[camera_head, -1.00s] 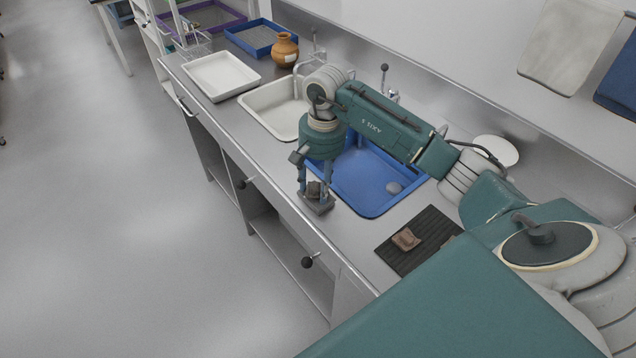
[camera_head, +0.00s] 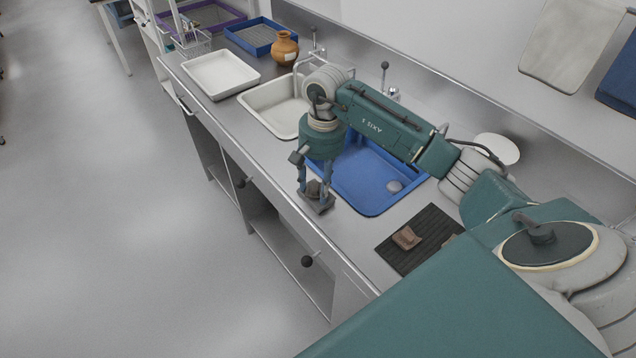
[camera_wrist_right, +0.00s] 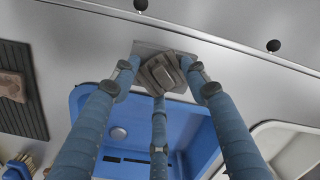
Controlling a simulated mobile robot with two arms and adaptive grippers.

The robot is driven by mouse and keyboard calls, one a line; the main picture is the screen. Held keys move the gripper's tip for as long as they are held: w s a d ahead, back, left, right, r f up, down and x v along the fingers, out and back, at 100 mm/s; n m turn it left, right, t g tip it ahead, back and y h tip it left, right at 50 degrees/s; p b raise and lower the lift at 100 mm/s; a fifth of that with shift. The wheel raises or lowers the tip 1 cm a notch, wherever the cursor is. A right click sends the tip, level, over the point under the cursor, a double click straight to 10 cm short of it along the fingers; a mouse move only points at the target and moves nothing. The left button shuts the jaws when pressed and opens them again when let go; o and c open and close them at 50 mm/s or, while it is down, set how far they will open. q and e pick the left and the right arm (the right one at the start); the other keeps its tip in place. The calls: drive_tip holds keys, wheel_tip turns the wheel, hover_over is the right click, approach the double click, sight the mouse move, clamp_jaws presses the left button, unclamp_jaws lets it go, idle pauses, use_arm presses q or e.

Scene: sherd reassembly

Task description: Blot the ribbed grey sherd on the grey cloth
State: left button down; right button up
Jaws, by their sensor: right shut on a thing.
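The ribbed grey sherd (camera_head: 313,188) is between the fingers of my right gripper (camera_head: 315,190), which is shut on it. The sherd is right at the grey cloth (camera_head: 322,208), a small dark grey square on the counter near its front edge. In the right wrist view the sherd (camera_wrist_right: 161,71) overlaps the cloth (camera_wrist_right: 147,47), with the three blue fingers (camera_wrist_right: 160,85) around it. I cannot tell whether the sherd presses on the cloth. My left gripper is not in view.
A blue basin (camera_head: 365,183) lies just behind the cloth. A brown sherd (camera_head: 406,237) rests on a black ribbed mat (camera_head: 420,257) to the right. A white sink (camera_head: 272,108), a white tray (camera_head: 220,75) and an orange-brown jar (camera_head: 285,50) stand farther left.

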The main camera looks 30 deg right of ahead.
sight(318, 186)
drive_tip(key=shift+f+b, duration=0.1)
drive_tip(key=shift+b, duration=0.2)
idle(1.3)
drive_tip(key=shift+r+p, duration=1.7)
drive_tip(key=shift+r, duration=1.85)
